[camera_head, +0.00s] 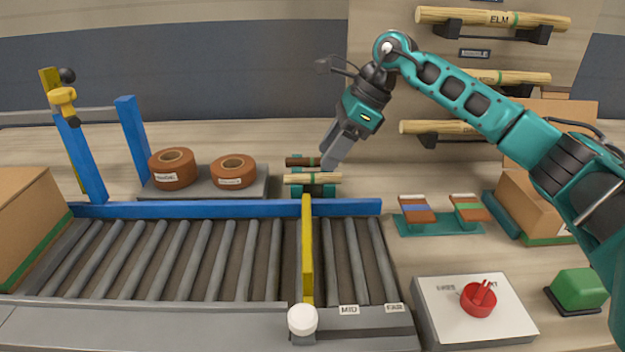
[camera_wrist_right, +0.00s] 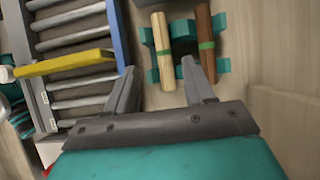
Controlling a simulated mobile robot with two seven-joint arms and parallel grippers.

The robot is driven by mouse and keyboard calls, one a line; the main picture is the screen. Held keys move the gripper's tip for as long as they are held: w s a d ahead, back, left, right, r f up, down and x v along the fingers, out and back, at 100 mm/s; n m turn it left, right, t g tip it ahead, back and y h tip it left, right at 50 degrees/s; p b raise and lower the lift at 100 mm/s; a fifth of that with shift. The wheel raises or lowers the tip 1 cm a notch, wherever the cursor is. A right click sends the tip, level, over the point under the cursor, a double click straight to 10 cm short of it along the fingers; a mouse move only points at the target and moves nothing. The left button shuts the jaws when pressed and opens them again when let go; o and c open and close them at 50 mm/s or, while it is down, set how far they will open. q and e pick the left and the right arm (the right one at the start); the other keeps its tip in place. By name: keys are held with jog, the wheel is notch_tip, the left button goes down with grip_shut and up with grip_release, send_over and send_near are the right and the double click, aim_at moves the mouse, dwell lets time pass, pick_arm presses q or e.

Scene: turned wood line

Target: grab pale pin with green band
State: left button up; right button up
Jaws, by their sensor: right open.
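The pale pin with a green band (camera_head: 300,179) lies level across a teal cradle (camera_head: 328,190) just behind the blue rail. It also shows in the right wrist view (camera_wrist_right: 162,50), beyond the fingertips. A dark brown pin with a green band (camera_head: 300,161) lies parallel behind it; in the right wrist view it is to the right (camera_wrist_right: 205,45). My right gripper (camera_head: 330,160) is above the right end of the pins. In the right wrist view its two fingers (camera_wrist_right: 160,75) are spread, with nothing between them, and the pale pin lies ahead of the gap. My left gripper is not in view.
A roller conveyor (camera_head: 180,255) with a blue rail (camera_head: 230,208) and a yellow bar (camera_head: 307,250) stands in front of the cradle. Two brown rolls (camera_head: 172,168) sit on a grey tray to the left. A panel with a red knob (camera_head: 478,299) is at front right.

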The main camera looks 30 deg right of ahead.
aim_at(315, 174)
jog(key=x, duration=0.5)
jog(key=shift+w+d+f+b, duration=0.2)
jog(key=shift+w+b, duration=0.05)
jog(key=shift+b, duration=0.05)
grip_shut()
